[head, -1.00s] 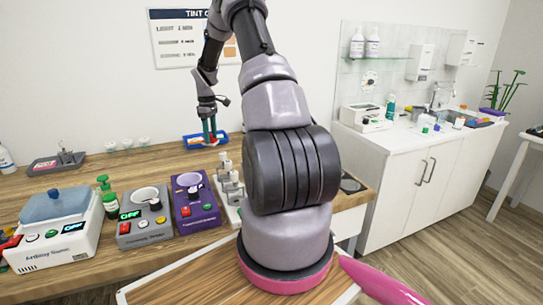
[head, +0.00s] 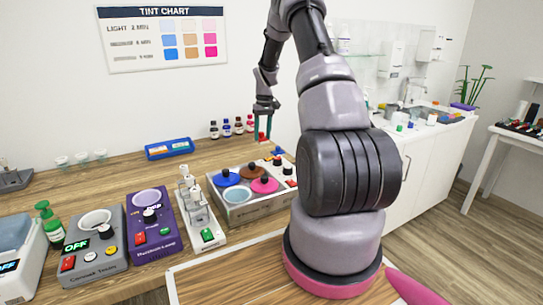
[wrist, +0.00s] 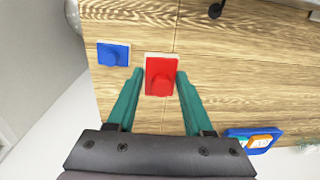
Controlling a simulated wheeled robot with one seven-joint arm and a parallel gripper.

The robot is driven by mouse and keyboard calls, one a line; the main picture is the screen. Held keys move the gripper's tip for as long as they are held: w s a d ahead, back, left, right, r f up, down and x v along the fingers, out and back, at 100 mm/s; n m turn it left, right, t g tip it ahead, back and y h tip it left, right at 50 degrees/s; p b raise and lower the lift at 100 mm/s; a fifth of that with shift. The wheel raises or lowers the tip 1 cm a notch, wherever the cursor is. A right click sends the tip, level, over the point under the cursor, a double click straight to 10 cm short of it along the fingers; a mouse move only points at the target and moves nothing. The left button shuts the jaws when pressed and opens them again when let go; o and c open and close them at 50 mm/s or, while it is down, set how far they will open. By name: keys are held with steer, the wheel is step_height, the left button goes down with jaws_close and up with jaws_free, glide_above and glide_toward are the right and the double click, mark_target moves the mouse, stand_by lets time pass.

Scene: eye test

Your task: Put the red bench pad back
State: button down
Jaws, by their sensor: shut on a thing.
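A similar blue pad (wrist: 113,54) lies on the bench left of the red one in the wrist view.
A blue tray (head: 169,148) lies on the bench to the left and shows in the wrist view (wrist: 262,131). Small bottles (head: 238,126) stand at the back. A box with coloured discs (head: 236,195) and a purple device (head: 148,222) stand nearer. Bare bench lies around the pads.

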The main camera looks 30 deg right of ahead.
mark_target(263, 137)
step_height(263, 137, down, 4)
steer(key=shift+d+f, duration=0.1)
steer(key=shift+f, duration=1.85)
steer(key=shift+f, duration=0.1)
steer(key=shift+c, duration=1.5)
jaws_free()
